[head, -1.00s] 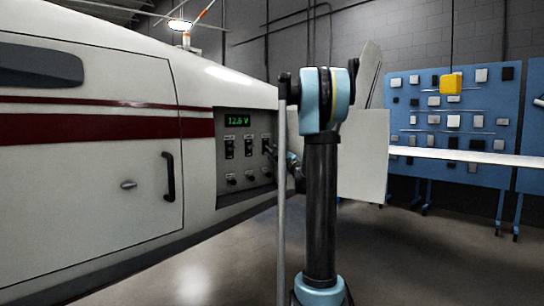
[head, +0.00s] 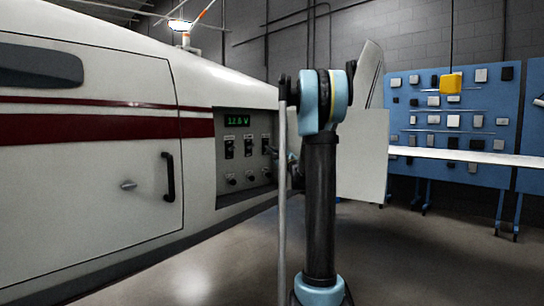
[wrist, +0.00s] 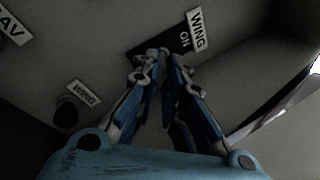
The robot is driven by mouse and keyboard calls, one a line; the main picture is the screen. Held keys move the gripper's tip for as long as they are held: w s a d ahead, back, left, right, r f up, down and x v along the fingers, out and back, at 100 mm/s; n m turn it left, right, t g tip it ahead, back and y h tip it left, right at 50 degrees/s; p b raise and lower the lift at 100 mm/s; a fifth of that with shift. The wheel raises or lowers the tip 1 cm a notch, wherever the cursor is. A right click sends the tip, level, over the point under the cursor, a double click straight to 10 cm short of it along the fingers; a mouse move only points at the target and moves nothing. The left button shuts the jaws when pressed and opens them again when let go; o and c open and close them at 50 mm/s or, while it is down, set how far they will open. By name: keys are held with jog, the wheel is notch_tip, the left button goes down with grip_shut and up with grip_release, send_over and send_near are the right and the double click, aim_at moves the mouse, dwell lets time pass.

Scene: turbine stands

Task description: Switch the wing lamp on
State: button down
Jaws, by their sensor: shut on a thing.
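The wing switch has a dark plate (wrist: 150,41) with a white WING label and the word ON, seen at the top of the wrist view. My gripper (wrist: 164,54) is at this plate with its fingertips closed together on the small switch lever. The fingertips hide the lever, so its position cannot be told. In the head view the grey control panel (head: 231,194) is set in the aircraft's side, with a green display reading about 12.6 V and several switches. My gripper (head: 273,152) reaches its right side there, partly hidden by my arm.
A dark knob (wrist: 67,112) with its own label is at the left of the wrist view. A glowing beacon (head: 180,26) is on top of the white fuselage (head: 90,200). A blue tool board (head: 470,165) and a white bench stand at the right. The floor between is clear.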

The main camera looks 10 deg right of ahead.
jog(key=shift+s+r+g, duration=0.1)
jog(key=shift+r+g, duration=0.1)
jog(key=shift+g, duration=0.1)
jog(key=shift+w+a+r+n+g+h, duration=0.1)
jog(key=shift+r+n+g+h, duration=0.25)
jog(key=shift+r+g+h, duration=0.65)
jog(key=shift+w+a+r+n+g+h, duration=0.1)
jog(key=shift+r+n+g+h, duration=0.35)
jog(key=shift+g, duration=1.1)
jog(key=shift+w+a+r+n+g+h, duration=0.15)
jog(key=shift+r+g+h, duration=0.3)
jog(key=shift+r+g, duration=0.65)
jog(key=shift+s+d+f+g, duration=0.1)
jog(key=shift+f+g, duration=0.05)
jog(key=shift+g, duration=0.1)
jog(key=c, duration=1.7)
grip_release()
jog(key=shift+o, duration=0.2)
